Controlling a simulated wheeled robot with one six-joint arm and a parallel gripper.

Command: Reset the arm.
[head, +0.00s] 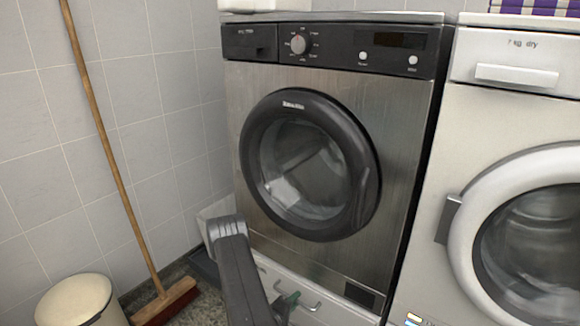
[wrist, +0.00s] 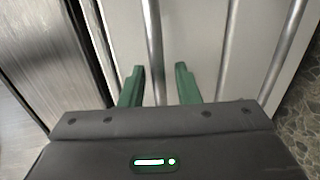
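My gripper (wrist: 159,70) has two green fingers that stand apart in the wrist view, with nothing gripped between them. A grey metal bar (wrist: 154,40) runs lengthwise in the picture between the fingers; I cannot tell its depth. In the head view my gripper (head: 288,302) is low at the bottom, partly hidden by my dark arm. It is close to a metal handle (head: 312,304) on the pale front panel below the steel washing machine (head: 400,170). The machine's round dark door (head: 310,165) is shut.
A white machine (head: 445,120) stands close on the right. A broom (head: 115,160) leans on the tiled wall at left, beside a cream bin (head: 75,300). A striped purple item (head: 540,6) lies on top of the white machine. Stone-patterned floor (wrist: 295,125) shows at right in the wrist view.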

